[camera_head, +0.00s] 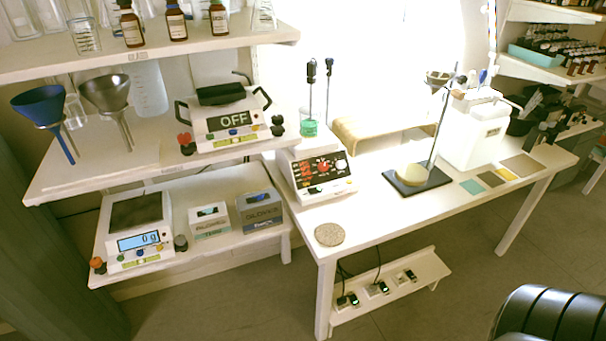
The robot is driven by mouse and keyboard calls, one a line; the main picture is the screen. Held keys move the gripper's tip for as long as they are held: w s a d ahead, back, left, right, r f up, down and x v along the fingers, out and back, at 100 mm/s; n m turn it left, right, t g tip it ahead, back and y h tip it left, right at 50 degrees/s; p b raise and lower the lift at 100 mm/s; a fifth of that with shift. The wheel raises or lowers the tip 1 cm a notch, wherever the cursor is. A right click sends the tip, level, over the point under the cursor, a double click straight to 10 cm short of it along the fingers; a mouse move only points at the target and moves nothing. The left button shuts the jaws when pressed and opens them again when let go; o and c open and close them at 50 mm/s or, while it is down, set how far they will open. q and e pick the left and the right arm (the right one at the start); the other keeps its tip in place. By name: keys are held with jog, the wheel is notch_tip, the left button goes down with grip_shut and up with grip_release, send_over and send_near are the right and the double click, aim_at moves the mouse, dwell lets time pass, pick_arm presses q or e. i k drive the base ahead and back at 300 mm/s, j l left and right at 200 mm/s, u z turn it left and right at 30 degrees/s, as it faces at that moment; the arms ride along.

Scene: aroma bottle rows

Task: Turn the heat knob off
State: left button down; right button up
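A white hotplate stirrer (297,176) stands at the left end of the white table. Its sloped front has a black control panel (310,174) with red lit marks and a round red knob (323,166). The labels by the knob are too small to read, so I cannot tell which setting it points to. A beaker of green liquid (309,127) stands on top, with thin dark-topped rods beside it. Neither of my grippers shows in this view.
A heating device reading OFF (225,125) sits on the left shelf, with funnels beside it. A scale (137,230) and glove boxes are below. A cork disc (329,234) lies before the stirrer. A ring stand (418,180) and white container (475,130) are right. The table's front middle is clear.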

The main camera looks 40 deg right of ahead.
aim_at(323, 165)
jog(key=z, duration=1.25)
jog(key=i+l+u, duration=0.1)
jog(key=i+l, duration=0.3)
jog(key=i+l+u, duration=0.1)
jog(key=i+l, duration=0.3)
jog(key=l, duration=0.25)
